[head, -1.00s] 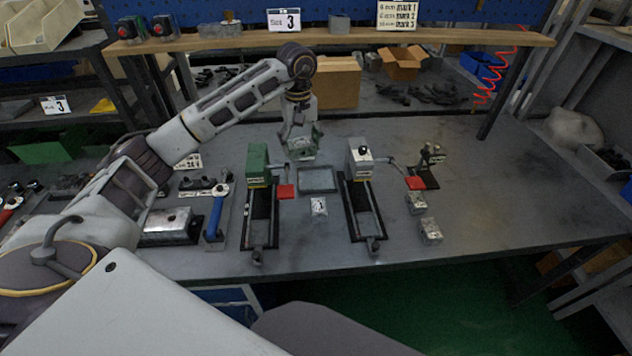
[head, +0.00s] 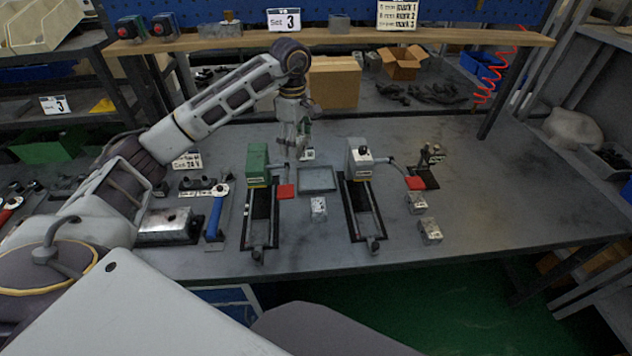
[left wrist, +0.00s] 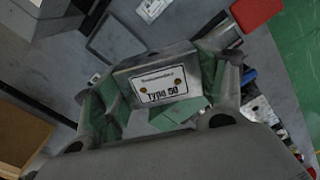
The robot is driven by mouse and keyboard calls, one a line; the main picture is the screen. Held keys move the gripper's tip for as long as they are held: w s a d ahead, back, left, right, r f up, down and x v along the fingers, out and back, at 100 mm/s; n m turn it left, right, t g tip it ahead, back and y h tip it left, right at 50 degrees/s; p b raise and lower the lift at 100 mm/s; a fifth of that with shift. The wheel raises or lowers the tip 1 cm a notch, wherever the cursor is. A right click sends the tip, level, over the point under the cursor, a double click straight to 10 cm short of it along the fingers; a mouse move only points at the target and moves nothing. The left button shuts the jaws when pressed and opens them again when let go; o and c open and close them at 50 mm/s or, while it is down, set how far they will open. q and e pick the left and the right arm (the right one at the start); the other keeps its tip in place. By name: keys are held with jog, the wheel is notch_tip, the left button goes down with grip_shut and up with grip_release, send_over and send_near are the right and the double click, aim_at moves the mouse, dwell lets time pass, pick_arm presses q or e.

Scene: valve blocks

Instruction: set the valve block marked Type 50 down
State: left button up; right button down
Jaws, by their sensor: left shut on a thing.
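The block marked Type 50 (left wrist: 160,88) shows its white label between my gripper's fingers in the left wrist view. My left gripper (left wrist: 160,100) is shut on it, with greenish pads around it. In the head view my left gripper (head: 295,143) hangs over the back of the bench, behind the green vise and the shallow tray; the held block is hard to make out there. The gap to the bench top cannot be judged. My right gripper is not in view.
A green vise (head: 258,164) and a grey vise (head: 360,160) flank the shallow tray (head: 318,190). Small blocks stand in front of the tray (head: 319,208) and at right (head: 430,232). A shelf (head: 330,39) runs behind.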

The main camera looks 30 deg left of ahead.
pick_arm(q)
jog(key=n, duration=0.4)
jog(key=shift+s+r+n, duration=0.1)
jog(key=shift+s+n, duration=0.2)
jog(key=n, duration=0.4)
jog(key=shift+s+a+n, duration=0.1)
jog(key=shift+s+n, duration=0.15)
jog(key=shift+n, duration=0.05)
jog(key=n, duration=0.6)
jog(key=shift+s+a+n, duration=0.1)
jog(key=shift+s+n, duration=0.15)
jog(key=shift+n, duration=0.65)
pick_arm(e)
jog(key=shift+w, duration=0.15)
pick_arm(q)
jog(key=shift+w+n, duration=0.15)
jog(key=shift+n, duration=0.25)
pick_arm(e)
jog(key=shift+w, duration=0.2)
